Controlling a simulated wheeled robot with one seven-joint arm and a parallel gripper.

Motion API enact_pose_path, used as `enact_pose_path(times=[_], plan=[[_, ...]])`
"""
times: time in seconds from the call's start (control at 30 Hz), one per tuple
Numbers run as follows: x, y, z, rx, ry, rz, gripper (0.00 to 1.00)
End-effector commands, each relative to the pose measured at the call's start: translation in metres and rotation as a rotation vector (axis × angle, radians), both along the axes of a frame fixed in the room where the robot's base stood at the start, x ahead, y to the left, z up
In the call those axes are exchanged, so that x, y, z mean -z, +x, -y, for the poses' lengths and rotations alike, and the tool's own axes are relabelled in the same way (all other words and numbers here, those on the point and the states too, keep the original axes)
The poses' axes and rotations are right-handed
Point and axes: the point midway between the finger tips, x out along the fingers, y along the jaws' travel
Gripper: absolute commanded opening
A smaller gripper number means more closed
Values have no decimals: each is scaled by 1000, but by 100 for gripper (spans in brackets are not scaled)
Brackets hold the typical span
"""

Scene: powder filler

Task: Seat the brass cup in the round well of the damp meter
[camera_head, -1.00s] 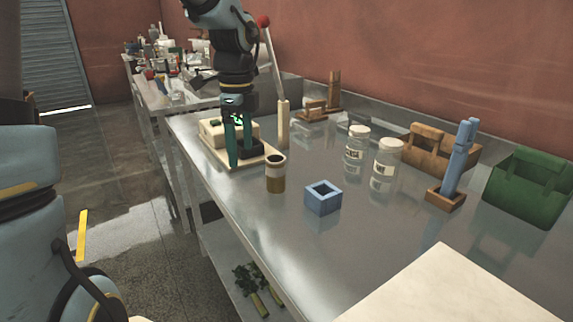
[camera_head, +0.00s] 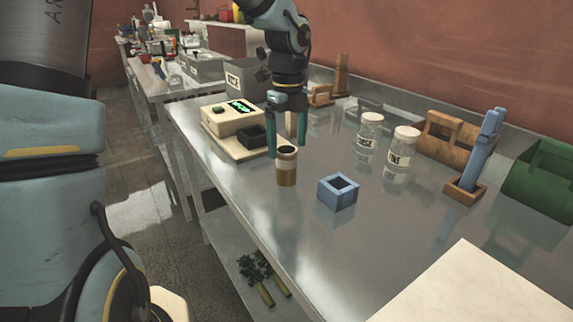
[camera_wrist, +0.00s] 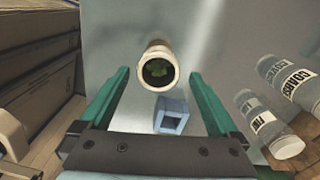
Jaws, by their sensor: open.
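The brass cup (camera_head: 287,176), with a pale rim and brownish lower part, stands upright on the steel table. In the wrist view the cup (camera_wrist: 157,52) shows its open mouth, with something dark green inside. My gripper (camera_head: 288,148) is open and empty, pointing down at the cup's mouth. In the wrist view its green fingers (camera_wrist: 160,76) lie on either side of the cup, with gaps. The damp meter (camera_head: 228,121) is a cream box on a base, with a lit green display, left of the cup. A dark block (camera_head: 251,137) sits at its front; its well cannot be made out.
A blue square holder (camera_head: 338,192) stands close right of the cup. Two labelled jars (camera_head: 368,137) (camera_head: 402,152), a wooden rack (camera_head: 448,140) and a green holder (camera_head: 540,182) stand farther right. A grey bin (camera_head: 247,78) is behind the meter. The table's front centre is clear.

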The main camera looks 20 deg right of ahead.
Motion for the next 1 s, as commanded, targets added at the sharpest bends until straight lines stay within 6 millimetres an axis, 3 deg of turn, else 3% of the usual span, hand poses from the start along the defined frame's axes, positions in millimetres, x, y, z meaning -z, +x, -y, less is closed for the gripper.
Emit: enact_pose_path(times=[0.23, 0.53, 1.0], plan=[[34, 0, -3, 1, 3, -2, 97], [39, 1, -3, -1, 1, 0, 97], [39, 1, -3, -1, 1, 0, 44]])
